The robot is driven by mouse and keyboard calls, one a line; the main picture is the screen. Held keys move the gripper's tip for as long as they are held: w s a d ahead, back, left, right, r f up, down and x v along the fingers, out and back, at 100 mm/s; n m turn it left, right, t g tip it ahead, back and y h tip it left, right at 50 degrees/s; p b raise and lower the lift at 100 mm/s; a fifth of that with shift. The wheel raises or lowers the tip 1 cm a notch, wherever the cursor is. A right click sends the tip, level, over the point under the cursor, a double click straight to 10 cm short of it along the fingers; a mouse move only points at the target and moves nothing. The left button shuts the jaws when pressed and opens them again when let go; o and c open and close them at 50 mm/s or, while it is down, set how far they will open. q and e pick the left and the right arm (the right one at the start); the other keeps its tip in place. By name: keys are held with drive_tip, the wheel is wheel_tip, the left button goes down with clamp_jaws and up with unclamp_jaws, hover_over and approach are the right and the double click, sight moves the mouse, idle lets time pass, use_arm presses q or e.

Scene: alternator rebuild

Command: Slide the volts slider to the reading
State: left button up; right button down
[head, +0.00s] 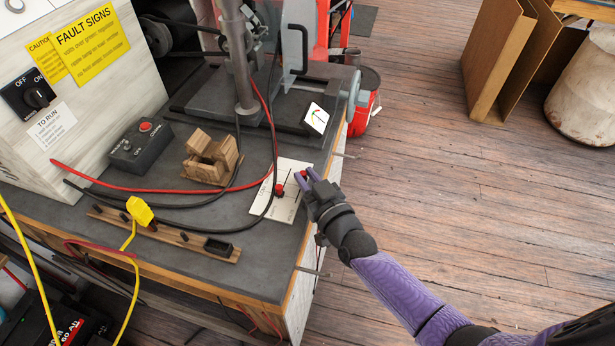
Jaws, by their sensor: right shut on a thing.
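A white card (262,202) with thin dark lines lies near the bench's right edge. A red knob (279,190) stands on it. A second small red piece (303,174) shows at the card's right edge, between the fingertips of my right gripper (306,178). The card's print is too small to read, so I cannot tell which knob is for volts. My left gripper is not in view.
A wooden block stand (210,158), a black switch box (140,146) and a wooden rack (165,233) with a yellow connector (140,210) stand left of the card. Red and black cables cross the bench near it. Open plank floor (450,220) lies right.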

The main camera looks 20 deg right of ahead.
sight(300, 208)
drive_tip(key=s+a+p, duration=0.2)
drive_tip(key=s, duration=0.1)
drive_tip(key=shift+s+a+r, duration=0.1)
drive_tip(key=shift+s, duration=0.05)
drive_tip(key=shift+s+a+p, duration=0.25)
drive_tip(key=shift+s+p, duration=0.05)
drive_tip(key=shift+f, duration=0.25)
drive_tip(key=c, duration=0.6)
unclamp_jaws()
drive_tip(key=shift+s+r, duration=0.1)
drive_tip(key=shift+s, duration=0.05)
drive_tip(key=shift+o, duration=0.2)
wheel_tip(300, 208, up, 10)
drive_tip(key=p, duration=0.5)
drive_tip(key=shift+p, duration=0.35)
